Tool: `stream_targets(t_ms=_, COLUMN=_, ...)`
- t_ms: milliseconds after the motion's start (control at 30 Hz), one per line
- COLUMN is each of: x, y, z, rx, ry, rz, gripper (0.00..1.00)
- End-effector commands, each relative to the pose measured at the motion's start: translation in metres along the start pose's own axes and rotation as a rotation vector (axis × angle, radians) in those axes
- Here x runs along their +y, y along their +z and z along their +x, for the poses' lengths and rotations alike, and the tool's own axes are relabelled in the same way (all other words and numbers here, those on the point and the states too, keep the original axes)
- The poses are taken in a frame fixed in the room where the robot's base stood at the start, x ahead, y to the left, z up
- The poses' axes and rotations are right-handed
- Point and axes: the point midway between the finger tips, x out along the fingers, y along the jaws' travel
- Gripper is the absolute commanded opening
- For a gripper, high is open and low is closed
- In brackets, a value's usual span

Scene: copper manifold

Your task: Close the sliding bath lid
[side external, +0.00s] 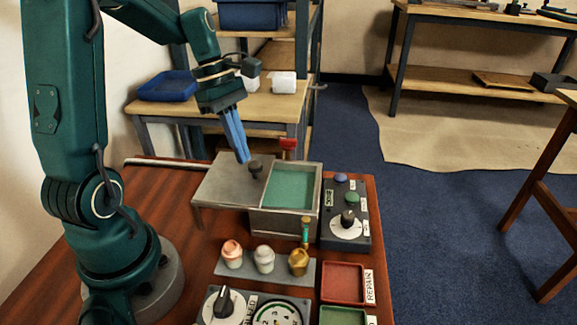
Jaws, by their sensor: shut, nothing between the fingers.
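The bath (283,223) is a grey metal box holding green liquid (291,188), which shows on its right side. The sliding lid (222,186) is a flat grey plate drawn to the left, leaving the right part of the bath uncovered. A dark knob (255,167) stands on the lid near its right edge. My gripper (244,158) points down with its blue fingers together, just left of and above the knob. I cannot tell whether the fingertips touch the knob.
A red-topped part (288,144) stands behind the bath. A control box (346,215) with buttons and a dial is to its right. In front are a rack (264,269) with several fittings, a red tray (343,283), a green tray (342,316) and a dial panel (252,307).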

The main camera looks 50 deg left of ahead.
Motion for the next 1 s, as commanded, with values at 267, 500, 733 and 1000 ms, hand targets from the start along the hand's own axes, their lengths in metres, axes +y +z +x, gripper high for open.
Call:
stream_targets(t_ms=267, x=0.003, y=0.005, z=0.002, rx=0.0, ry=-0.001, rz=0.005, gripper=0.0)
stream_targets(t_ms=500, x=0.024, y=0.045, z=0.015, rx=-0.001, ry=-0.004, rz=0.01, gripper=0.0)
stream_targets(t_ms=733, x=0.044, y=0.082, z=0.026, rx=-0.001, ry=-0.002, rz=0.006, gripper=0.0)
stream_targets(t_ms=1000, x=0.049, y=0.093, z=0.029, rx=-0.003, ry=-0.002, rz=0.0, gripper=0.0)
